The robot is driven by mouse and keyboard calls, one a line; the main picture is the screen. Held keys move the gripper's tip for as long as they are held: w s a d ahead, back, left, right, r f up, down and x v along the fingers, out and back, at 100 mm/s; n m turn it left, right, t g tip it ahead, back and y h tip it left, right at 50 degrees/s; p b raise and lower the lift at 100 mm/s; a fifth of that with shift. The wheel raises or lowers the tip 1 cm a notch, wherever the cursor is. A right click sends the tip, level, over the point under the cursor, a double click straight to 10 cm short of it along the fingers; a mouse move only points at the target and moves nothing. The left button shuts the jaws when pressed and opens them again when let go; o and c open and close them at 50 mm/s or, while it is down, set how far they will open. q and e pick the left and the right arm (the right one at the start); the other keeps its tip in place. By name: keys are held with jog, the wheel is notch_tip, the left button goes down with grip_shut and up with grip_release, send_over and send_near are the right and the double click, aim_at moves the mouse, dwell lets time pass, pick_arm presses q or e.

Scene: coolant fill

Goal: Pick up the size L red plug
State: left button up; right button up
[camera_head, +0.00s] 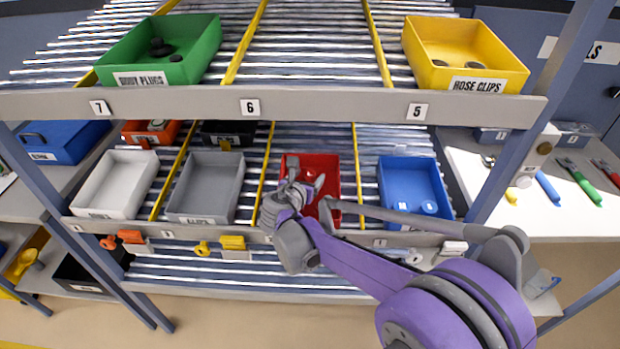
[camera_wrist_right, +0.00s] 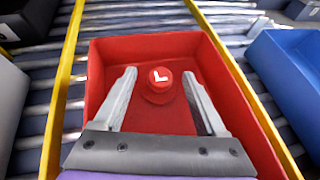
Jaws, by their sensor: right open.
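The red plug marked with a white L (camera_wrist_right: 161,79) lies inside the red bin (camera_wrist_right: 105,62), towards its far half, in the right wrist view. My right gripper (camera_wrist_right: 161,88) is open, with one finger to each side of the plug and the plug just ahead between the fingertips. I cannot tell how high the fingers are above the bin floor. In the head view, my right gripper (camera_head: 312,188) reaches into the red bin (camera_head: 333,160) on the middle shelf, and the arm hides part of it. My left gripper is not in view.
A blue bin (camera_head: 440,182) stands right of the red bin, and a grey bin (camera_head: 205,185) and a white bin (camera_head: 115,183) stand to the left. Yellow dividers (camera_head: 357,165) separate the lanes. The upper shelf edge (camera_head: 300,103) runs above, carrying a green bin (camera_head: 200,60) and a yellow bin (camera_head: 490,52).

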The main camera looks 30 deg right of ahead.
grip_shut()
dwell(0.4)
